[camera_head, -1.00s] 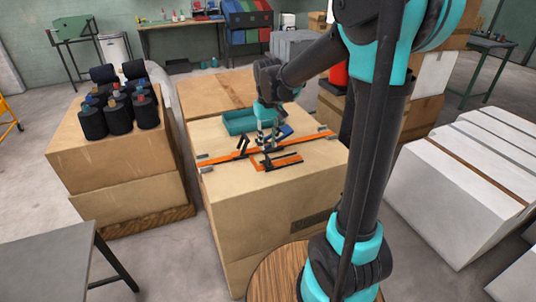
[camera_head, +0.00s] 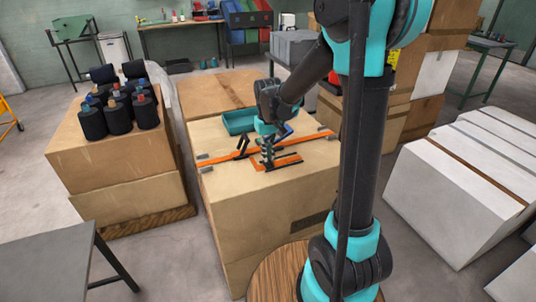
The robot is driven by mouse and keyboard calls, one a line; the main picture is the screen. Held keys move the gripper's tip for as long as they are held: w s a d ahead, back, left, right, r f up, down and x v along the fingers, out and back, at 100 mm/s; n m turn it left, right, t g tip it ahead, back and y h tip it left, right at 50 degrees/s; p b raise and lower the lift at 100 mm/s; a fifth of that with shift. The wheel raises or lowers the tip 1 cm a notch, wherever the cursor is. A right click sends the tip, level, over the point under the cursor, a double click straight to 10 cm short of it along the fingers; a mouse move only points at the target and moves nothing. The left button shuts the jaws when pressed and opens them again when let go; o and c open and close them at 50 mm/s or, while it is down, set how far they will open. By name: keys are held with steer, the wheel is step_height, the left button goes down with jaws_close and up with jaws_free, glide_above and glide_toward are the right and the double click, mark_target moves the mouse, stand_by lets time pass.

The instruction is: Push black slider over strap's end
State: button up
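An orange strap (camera_head: 218,179) lies across the top of the large cardboard box (camera_head: 240,230), running left to right, with a shorter orange piece (camera_head: 288,161) in front of its middle. A black piece (camera_head: 242,146) stands tilted on the strap left of my gripper. I cannot tell whether it is the slider. My gripper (camera_head: 267,162) points down at the middle of the box top, its fingers over or touching the near orange piece. The fingers are too small to tell whether they are open or shut, and they hide what lies behind them.
A teal tray (camera_head: 239,122) sits behind the strap. Grey pieces lie at the strap's left end. White boxes (camera_head: 470,180) stand at right. The front of the box top is clear.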

jaws_close()
glide_above(295, 158)
steer(key=shift+s, duration=0.15)
stand_by(0.3)
steer(key=o, duration=0.6)
jaws_free()
steer(key=shift+c, duration=0.2)
steer(key=shift+o, duration=0.5)
steer(key=shift+r, duration=0.65)
step_height(295, 158, up, 11)
steer(key=shift+f, duration=0.15)
